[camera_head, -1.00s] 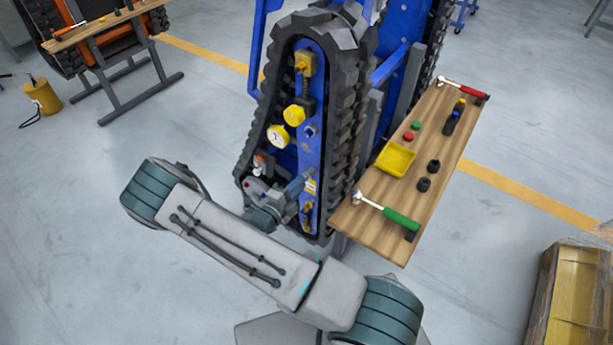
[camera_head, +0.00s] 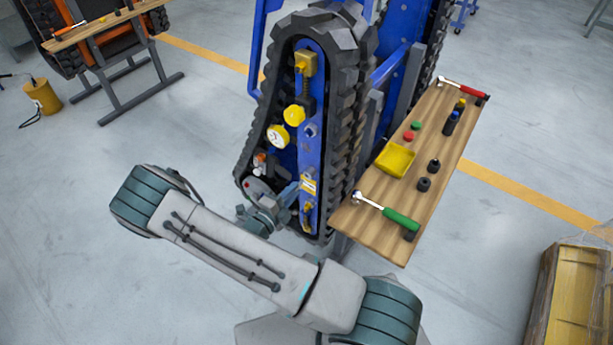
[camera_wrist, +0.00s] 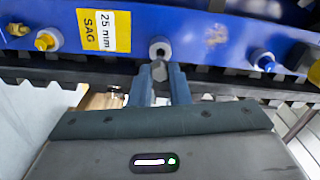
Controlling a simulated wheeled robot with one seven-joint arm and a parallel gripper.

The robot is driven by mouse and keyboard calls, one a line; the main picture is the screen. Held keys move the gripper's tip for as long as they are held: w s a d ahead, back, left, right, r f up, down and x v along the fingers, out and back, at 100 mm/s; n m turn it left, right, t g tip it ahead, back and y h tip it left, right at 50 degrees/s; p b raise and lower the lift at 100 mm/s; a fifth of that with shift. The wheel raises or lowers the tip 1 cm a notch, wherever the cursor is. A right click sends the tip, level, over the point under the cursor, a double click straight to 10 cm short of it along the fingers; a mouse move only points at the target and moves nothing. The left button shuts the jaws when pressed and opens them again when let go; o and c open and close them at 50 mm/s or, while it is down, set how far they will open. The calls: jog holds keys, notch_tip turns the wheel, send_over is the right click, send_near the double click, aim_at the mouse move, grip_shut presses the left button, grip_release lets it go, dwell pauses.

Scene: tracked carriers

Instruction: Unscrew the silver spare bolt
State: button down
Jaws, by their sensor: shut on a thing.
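The silver spare bolt (camera_wrist: 158,71) shows in the wrist view as a grey hex piece between the fingertips of my gripper (camera_wrist: 159,84). The gripper is shut on it. Just in front of it is a round silver boss with a dark hole (camera_wrist: 160,48) on the blue beam (camera_wrist: 205,22). I cannot tell whether the bolt's tip still touches the boss. In the head view my gripper (camera_head: 290,192) is beside the lower part of the blue beam (camera_head: 311,155); the bolt is too small to make out there.
A yellow "25 mm SAG" label (camera_wrist: 104,30) and a yellow fitting (camera_wrist: 47,40) are left of the boss; another bolt (camera_wrist: 264,60) is right. Black track (camera_head: 345,120) surrounds the beam. A wooden bench (camera_head: 375,230) with a yellow tray (camera_head: 395,160) and ratchet (camera_head: 390,214) stands right.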

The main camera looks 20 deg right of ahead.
jog(key=shift+a, duration=0.1)
jog(key=shift+v, duration=1.65)
